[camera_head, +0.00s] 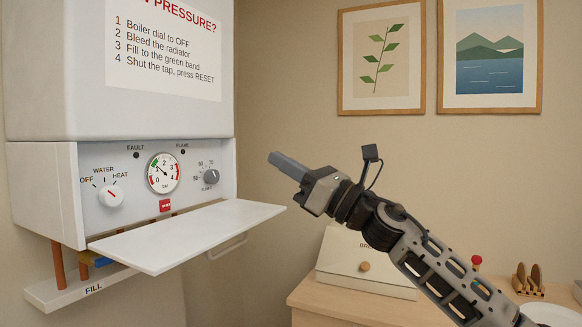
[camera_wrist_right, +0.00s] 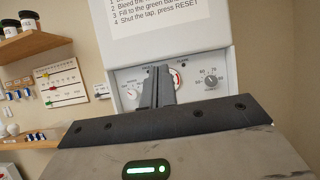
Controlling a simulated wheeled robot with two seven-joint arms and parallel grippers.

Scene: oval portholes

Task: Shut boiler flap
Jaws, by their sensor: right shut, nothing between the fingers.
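The boiler flap (camera_head: 187,235) is a white panel hinged along the bottom of the boiler's control panel (camera_head: 133,182). It hangs open, sticking out nearly level, with a handle (camera_head: 228,247) under its front edge. The panel behind it shows a dial, a pressure gauge (camera_head: 163,173), a red reset button and a grey knob (camera_head: 211,177). My right gripper (camera_head: 275,158) is shut and empty, to the right of the boiler and above the flap's right end, apart from it. In the right wrist view, the shut fingers (camera_wrist_right: 157,88) point toward the control panel. My left gripper is out of view.
A FILL ledge (camera_head: 80,290) with pipes sits below the flap. A cream box (camera_head: 365,262) with a round knob stands on a wooden cabinet (camera_head: 330,297) at the lower right. Two framed pictures hang behind. The right wrist view shows shelves (camera_wrist_right: 35,45) at left.

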